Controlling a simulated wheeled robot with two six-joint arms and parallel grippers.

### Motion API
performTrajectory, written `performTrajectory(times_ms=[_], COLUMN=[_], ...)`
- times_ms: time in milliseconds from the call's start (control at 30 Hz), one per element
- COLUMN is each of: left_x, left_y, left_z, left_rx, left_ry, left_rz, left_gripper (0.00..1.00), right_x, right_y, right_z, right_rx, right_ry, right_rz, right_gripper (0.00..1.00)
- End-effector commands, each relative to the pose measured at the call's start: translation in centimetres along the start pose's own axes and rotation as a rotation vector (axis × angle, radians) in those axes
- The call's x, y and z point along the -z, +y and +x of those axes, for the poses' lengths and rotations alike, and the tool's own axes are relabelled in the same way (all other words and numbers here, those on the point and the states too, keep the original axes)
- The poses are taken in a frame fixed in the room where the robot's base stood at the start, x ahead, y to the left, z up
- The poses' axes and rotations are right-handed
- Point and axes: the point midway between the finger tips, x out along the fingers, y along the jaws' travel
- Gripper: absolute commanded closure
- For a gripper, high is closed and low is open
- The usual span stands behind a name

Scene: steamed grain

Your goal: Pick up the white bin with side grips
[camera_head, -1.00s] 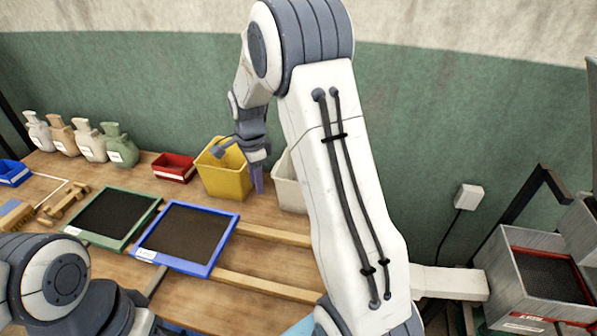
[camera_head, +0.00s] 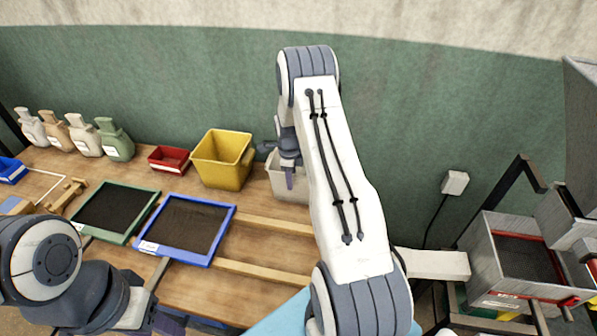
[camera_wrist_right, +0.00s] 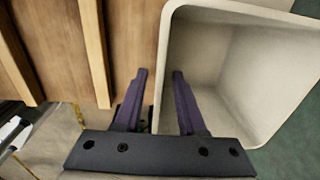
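The white bin (camera_head: 288,186) stands on the workbench right of the yellow bin, partly hidden behind my right arm. In the right wrist view the white bin (camera_wrist_right: 240,62) is seen from above and looks empty. In the right wrist view the right gripper (camera_wrist_right: 160,75) is open, with one finger outside the near-left wall and the other over the inside. I cannot tell whether either finger touches the wall.
A yellow bin (camera_head: 222,160) stands just left of the white bin, with a red bin (camera_head: 170,158) beyond it. Blue-framed (camera_head: 189,228) and green-framed (camera_head: 115,212) trays lie in front. Several sacks line the back left. Wooden rails (camera_head: 272,221) cross the bench.

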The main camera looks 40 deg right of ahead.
Motion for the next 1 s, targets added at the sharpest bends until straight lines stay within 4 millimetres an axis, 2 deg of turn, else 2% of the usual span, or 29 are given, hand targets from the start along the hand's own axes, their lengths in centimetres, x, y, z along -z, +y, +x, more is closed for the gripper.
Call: performTrajectory(times_ms=[33, 200, 433, 467, 533, 567, 1000], left_x=[0.1, 0.1, 0.1, 0.1, 0.1, 0.1, 0.1], left_y=[0.1, 0.1, 0.1, 0.1, 0.1, 0.1, 0.1], left_z=[-0.7, -1.1, -1.0, -1.0, -1.0, -1.0, -1.0], left_rx=[0.000, 0.000, 0.000, 0.000, 0.000, 0.000, 0.000], left_ry=[0.000, 0.000, 0.000, 0.000, 0.000, 0.000, 0.000], left_rz=[0.000, 0.001, 0.001, 0.001, 0.001, 0.001, 0.001], left_gripper=[0.50, 0.50, 0.50, 0.50, 0.50, 0.50, 0.50], right_x=[0.0, 0.0, 0.0, 0.0, 0.0, 0.0, 0.0], right_y=[0.1, 0.0, 0.0, 0.0, 0.0, 0.0, 0.0], right_z=[0.5, 2.1, 2.2, 2.2, 2.2, 2.2, 2.2], right_rx=[-0.004, -0.001, 0.001, 0.000, 0.000, 0.000, 0.001], right_ry=[0.002, 0.001, 0.000, 0.000, 0.000, 0.000, 0.000], right_rz=[-0.001, -0.001, 0.000, 0.000, 0.000, 0.000, 0.000], right_gripper=[0.61, 0.61, 0.61, 0.68, 0.95, 1.00, 1.00])
